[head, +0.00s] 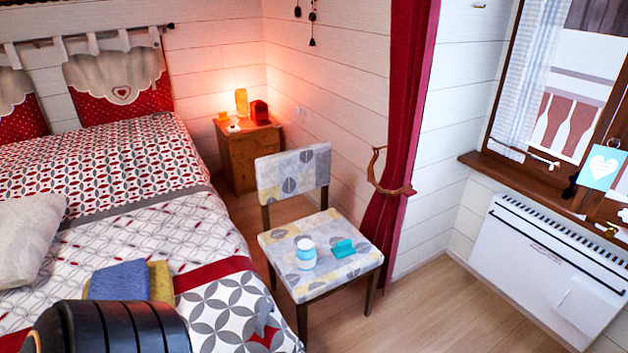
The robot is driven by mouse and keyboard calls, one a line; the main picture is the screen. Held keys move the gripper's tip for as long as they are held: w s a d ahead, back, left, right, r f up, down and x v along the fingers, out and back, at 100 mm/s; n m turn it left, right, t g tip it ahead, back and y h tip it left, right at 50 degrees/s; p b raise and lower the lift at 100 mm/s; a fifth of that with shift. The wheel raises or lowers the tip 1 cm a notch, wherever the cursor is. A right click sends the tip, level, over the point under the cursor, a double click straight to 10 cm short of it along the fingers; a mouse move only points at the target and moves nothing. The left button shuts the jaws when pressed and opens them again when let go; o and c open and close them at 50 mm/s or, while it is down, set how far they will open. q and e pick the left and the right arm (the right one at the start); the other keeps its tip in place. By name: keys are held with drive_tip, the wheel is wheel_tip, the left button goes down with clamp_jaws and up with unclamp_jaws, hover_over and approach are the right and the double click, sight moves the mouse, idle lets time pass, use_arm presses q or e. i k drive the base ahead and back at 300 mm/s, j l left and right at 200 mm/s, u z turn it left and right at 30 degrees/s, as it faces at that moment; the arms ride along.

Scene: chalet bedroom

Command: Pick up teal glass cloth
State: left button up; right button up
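A small folded teal cloth (343,248) lies on the patterned seat of the chair (318,275), right of the seat's middle. A white jar with a blue label (306,256) stands upright on the same seat just left of the cloth, with a small gap between them. Neither of my grippers shows in the head view.
The bed (135,170) fills the left side, with a folded blue cloth (118,280) over a yellow cloth (161,284) on it. A wooden nightstand (249,155) stands behind the chair. A red curtain (398,140) hangs behind it to the right. Bare floor (450,310) lies right of the chair.

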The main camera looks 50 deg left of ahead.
sight(344, 249)
drive_tip(key=u, duration=1.35)
drive_tip(key=z, duration=1.55)
drive_tip(key=u, duration=1.6)
drive_tip(key=i+l+z, duration=0.2)
drive_tip(key=z, duration=0.15)
drive_tip(key=i+l+z, duration=0.1)
drive_tip(key=i+z, duration=0.25)
drive_tip(key=k, duration=0.1)
